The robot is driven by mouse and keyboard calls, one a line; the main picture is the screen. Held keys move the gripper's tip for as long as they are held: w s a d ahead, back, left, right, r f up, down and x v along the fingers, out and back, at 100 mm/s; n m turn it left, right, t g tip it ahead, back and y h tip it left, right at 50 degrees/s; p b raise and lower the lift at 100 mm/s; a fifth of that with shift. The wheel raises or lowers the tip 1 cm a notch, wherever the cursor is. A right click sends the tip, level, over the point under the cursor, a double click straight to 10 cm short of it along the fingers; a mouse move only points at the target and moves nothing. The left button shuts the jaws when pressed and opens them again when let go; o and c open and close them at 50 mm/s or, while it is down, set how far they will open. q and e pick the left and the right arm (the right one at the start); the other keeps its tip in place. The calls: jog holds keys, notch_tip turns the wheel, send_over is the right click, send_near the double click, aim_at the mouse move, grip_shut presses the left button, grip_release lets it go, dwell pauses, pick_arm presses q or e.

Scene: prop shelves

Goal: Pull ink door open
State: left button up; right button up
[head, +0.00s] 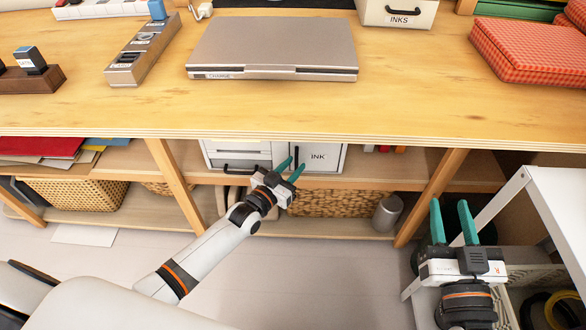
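The ink door (325,158) is a white panel marked INK on a cabinet on the shelf under the table. It looks closed, flush with the cabinet front. Its dark upright handle (296,152) is at the door's left edge. My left gripper (296,162) is in front of the handle, its two green fingers apart. The handle shows between or just behind the fingertips; I cannot tell whether they touch it. My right gripper (451,203) is open and empty at the right, beside a white frame and away from the door.
A white drawer unit (235,153) adjoins the door on the left. The wooden table edge (300,137) overhangs the shelf. Wicker baskets (335,204) and a grey cylinder (387,213) are below. Wooden posts (178,185) flank the bay. A white frame (560,205) stands near my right arm.

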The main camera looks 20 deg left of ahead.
pick_arm(q)
jog(key=shift+w+d, duration=0.1)
jog(key=shift+w, duration=0.15)
pick_arm(e)
jog(key=shift+r, duration=0.35)
pick_arm(q)
jog(key=shift+c, duration=0.5)
grip_shut()
